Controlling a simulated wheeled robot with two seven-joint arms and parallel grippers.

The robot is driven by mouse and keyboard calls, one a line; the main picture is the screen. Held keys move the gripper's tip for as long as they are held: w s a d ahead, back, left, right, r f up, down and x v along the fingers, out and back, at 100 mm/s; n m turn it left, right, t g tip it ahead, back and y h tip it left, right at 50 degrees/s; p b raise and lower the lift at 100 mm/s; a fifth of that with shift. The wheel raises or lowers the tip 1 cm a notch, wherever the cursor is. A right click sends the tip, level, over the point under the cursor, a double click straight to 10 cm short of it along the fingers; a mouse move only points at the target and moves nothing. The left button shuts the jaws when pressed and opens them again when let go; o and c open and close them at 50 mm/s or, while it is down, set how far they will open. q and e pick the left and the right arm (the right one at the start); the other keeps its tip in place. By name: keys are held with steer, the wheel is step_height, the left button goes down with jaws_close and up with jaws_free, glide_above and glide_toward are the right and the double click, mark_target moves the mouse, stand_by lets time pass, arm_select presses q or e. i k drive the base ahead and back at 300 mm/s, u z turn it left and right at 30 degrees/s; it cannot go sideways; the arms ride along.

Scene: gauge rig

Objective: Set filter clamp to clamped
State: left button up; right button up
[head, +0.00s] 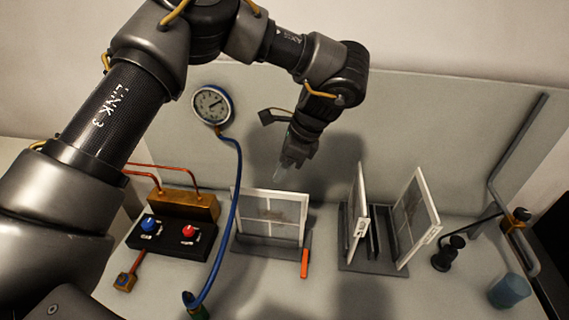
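A white-framed filter (270,217) stands upright in a grey holder (262,249) in the middle of the bench. An orange-red lever (305,263), which looks like the filter clamp's handle, is at the holder's right front corner. My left gripper (280,174) hangs above and behind the filter's top edge, apart from the filter and the lever. Its fingertips point down and are seen edge-on, so their opening is unclear. No object shows in them. My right gripper is not in view.
A rack (375,265) with two upright framed panels stands right of the holder. A blue hose (232,220) runs from a gauge (212,105) down past the holder's left. A black knob box (170,238) is at left. A teal cup (509,290) stands at far right.

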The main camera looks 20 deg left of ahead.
mark_target(305, 252)
steer(key=k, duration=1.5)
